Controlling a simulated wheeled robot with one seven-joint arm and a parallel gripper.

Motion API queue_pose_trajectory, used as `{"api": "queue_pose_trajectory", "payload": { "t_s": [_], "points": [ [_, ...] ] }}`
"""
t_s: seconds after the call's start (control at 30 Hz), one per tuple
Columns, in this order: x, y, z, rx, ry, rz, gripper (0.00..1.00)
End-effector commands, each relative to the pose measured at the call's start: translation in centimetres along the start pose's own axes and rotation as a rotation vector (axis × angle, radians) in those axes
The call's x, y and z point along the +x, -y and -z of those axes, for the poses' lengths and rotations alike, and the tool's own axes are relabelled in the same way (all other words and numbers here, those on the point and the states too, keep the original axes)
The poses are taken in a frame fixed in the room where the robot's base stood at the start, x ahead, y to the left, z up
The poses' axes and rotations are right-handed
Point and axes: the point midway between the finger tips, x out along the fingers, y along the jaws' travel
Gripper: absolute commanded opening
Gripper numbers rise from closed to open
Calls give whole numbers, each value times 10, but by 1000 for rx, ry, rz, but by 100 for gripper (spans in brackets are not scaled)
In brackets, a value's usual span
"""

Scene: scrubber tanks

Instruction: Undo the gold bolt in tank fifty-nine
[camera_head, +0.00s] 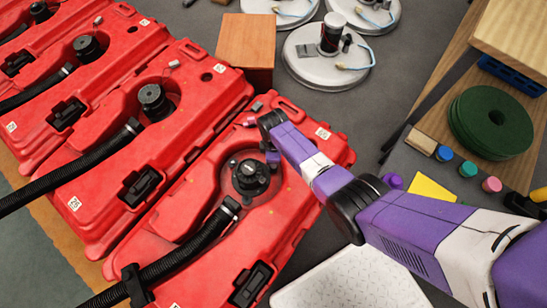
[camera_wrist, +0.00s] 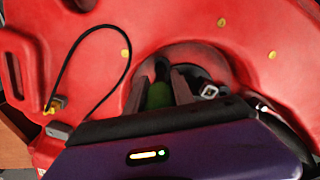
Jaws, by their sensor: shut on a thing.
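My purple arm reaches over the nearest red tank (camera_head: 190,265), and my gripper (camera_head: 270,154) is beside the tank's round black fitting (camera_head: 250,177). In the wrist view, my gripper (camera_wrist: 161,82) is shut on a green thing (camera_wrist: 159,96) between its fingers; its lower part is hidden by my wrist. Gold bolts show on the red shell there: one (camera_wrist: 124,53) left of the fingers, one (camera_wrist: 222,22) above right, and one (camera_wrist: 272,55) at the right. All three are apart from the fingers. I cannot read the tank's number or tell which bolt is meant.
More red tanks (camera_head: 105,165) stand in a row at the left, with black hoses (camera_head: 70,180). An orange-brown box (camera_head: 246,42) and round white machines (camera_head: 325,75) stand behind. Green pads (camera_head: 490,120) lie at the right. A thin black cable loop (camera_wrist: 66,62) lies beside the gripper.

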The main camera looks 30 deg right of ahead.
Motion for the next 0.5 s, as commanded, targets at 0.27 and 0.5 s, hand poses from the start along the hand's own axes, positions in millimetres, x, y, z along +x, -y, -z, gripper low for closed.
{"api": "queue_pose_trajectory", "payload": {
  "t_s": [0.27,0.5],
  "points": [
    [-1,-2,0,-253,1,-2,0],
    [-1,-2,1,-574,1,0,0]
  ]
}}
